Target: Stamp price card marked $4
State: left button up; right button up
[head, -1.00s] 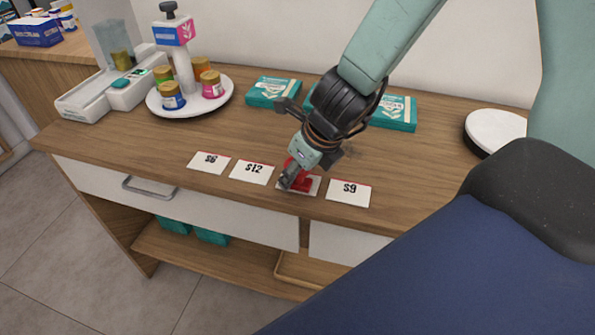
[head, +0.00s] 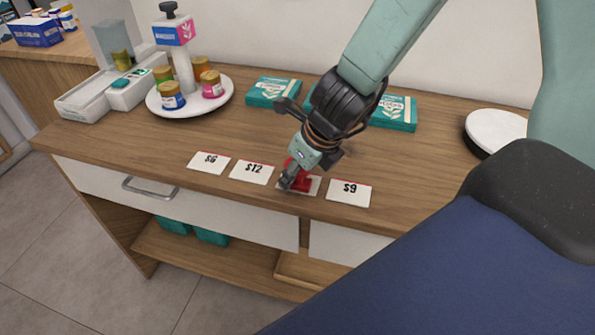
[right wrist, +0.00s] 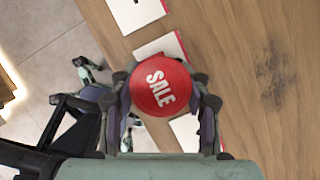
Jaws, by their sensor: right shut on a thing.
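My right gripper (head: 296,176) is shut on a red round stamp (head: 302,184). In the right wrist view the stamp (right wrist: 160,86) shows "SALE" between the fingers. The stamp is over a white price card (head: 313,191), between the "$12" card (head: 252,173) and the "$9" card (head: 348,192). Its mark is hidden by the stamp and gripper. I cannot tell whether the stamp touches the card. The "$6" card (head: 208,162) lies at the left end of the row. My left gripper is not in view.
Teal boxes (head: 273,92) lie at the back of the wooden counter (head: 120,141). A white round tray (head: 219,99) holds several jars and a pump bottle (head: 182,65) at the left. A white round lid-like object (head: 496,130) stands at the right.

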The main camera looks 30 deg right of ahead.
jog(key=shift+s+r, duration=0.1)
jog(key=shift+r+p, duration=0.85)
jog(key=shift+p, duration=0.1)
notch_tip(320, 180, up, 5)
jog(key=p, duration=0.5)
jog(key=shift+r, duration=0.15)
